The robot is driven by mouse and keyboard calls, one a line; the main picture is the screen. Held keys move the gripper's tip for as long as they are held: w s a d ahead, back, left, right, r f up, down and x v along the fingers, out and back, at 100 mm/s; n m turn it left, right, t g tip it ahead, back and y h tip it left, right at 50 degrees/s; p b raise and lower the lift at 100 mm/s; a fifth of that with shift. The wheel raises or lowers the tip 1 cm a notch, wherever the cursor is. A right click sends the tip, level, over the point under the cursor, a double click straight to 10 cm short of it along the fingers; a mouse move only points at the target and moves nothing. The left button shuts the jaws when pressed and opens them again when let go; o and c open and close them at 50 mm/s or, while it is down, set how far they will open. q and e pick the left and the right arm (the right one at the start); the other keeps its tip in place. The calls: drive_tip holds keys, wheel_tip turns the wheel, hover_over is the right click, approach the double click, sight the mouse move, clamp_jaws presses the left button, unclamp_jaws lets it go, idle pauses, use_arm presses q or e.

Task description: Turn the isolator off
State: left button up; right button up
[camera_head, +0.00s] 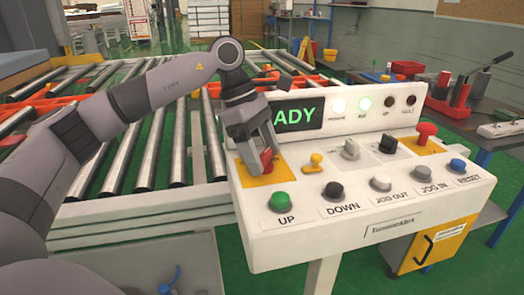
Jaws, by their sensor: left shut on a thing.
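My left gripper (264,150) reaches down over the left end of a white control panel (300,234). It is shut on a red isolator switch (267,158) that sits on a yellow plate (258,179). The gripper's fingers hide part of the switch, so its exact angle is hard to tell. Above the panel buttons a display shows green letters "ADY" (295,116), with its left part hidden behind the gripper. My right gripper is not in view.
The panel carries a green UP button (281,201), a black DOWN button (334,190), a small yellow knob (316,160) and a red mushroom button (426,131). A roller conveyor (148,150) lies to the left and behind. A bench with a red tool (456,92) stands at the right.

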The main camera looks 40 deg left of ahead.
use_arm(q)
drive_tip(key=n+t, duration=0.1)
drive_tip(key=n, duration=0.3)
drive_tip(key=shift+t, duration=0.3)
drive_tip(key=n, duration=0.2)
drive_tip(key=n+t+y+b, duration=0.1)
drive_tip(key=n, duration=0.1)
drive_tip(key=shift+s+d+n+y, duration=0.1)
drive_tip(key=shift+n+y, duration=0.2)
drive_tip(key=n, duration=0.2)
drive_tip(key=n+t+y, duration=0.1)
drive_tip(key=n, duration=0.1)
drive_tip(key=shift+y, duration=0.3)
drive_tip(key=shift+r+n+y, duration=0.1)
drive_tip(key=shift+n+y, duration=0.7)
drive_tip(key=shift+n, duration=1.3)
drive_tip(key=o, duration=1.1)
drive_tip(key=shift+c, duration=0.2)
drive_tip(key=v, duration=0.7)
drive_tip(key=shift+s+d, duration=0.1)
